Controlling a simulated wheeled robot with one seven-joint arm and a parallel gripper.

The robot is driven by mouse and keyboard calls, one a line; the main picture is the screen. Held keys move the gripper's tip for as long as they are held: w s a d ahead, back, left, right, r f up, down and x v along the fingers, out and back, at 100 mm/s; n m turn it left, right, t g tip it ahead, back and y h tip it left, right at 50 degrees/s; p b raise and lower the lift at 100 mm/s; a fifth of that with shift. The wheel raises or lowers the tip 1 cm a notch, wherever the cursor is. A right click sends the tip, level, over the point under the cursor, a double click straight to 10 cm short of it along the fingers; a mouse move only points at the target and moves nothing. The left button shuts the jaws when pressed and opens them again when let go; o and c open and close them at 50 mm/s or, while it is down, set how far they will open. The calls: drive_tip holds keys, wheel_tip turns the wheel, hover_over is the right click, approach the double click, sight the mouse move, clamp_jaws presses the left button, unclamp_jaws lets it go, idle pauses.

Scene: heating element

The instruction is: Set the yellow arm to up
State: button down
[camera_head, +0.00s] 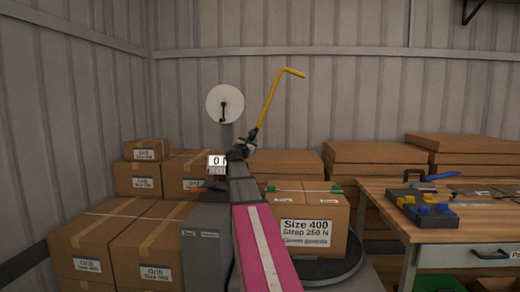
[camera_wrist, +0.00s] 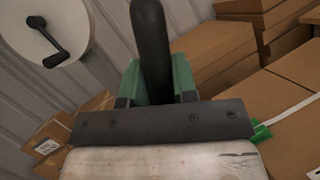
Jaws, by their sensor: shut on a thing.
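The yellow arm (camera_head: 268,100) is a thin rod in the middle of the head view. It rises steeply, leaning to the right, and its top end bends to the right. A black grip (camera_wrist: 153,45) passes between the green fingers of my gripper (camera_wrist: 158,84) in the wrist view. In the head view my gripper (camera_head: 249,138) is at the lower end of the yellow arm, shut on this dark grip. The yellow rod is not visible in the wrist view. The arm's pivot is not clearly visible.
A white reel with a black crank (camera_head: 224,104) stands left of the yellow arm. A box labelled Size 400 (camera_head: 306,222) sits on a dark turntable (camera_head: 335,267). Cartons (camera_head: 110,235) fill the left. A wooden workbench (camera_head: 470,225) with tools stands right. Space above is clear.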

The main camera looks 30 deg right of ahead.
drive_tip(key=shift+w+a+r+n+t, duration=0.25)
drive_tip(key=shift+w+a+n, duration=0.15)
drive_tip(key=shift+a+n, duration=0.25)
drive_tip(key=shift+w+a+r+n+t, duration=0.25)
drive_tip(key=shift+w+a+n, duration=0.2)
drive_tip(key=shift+a, duration=0.3)
drive_tip(key=c, duration=0.9)
unclamp_jaws()
drive_tip(key=v, duration=1.1)
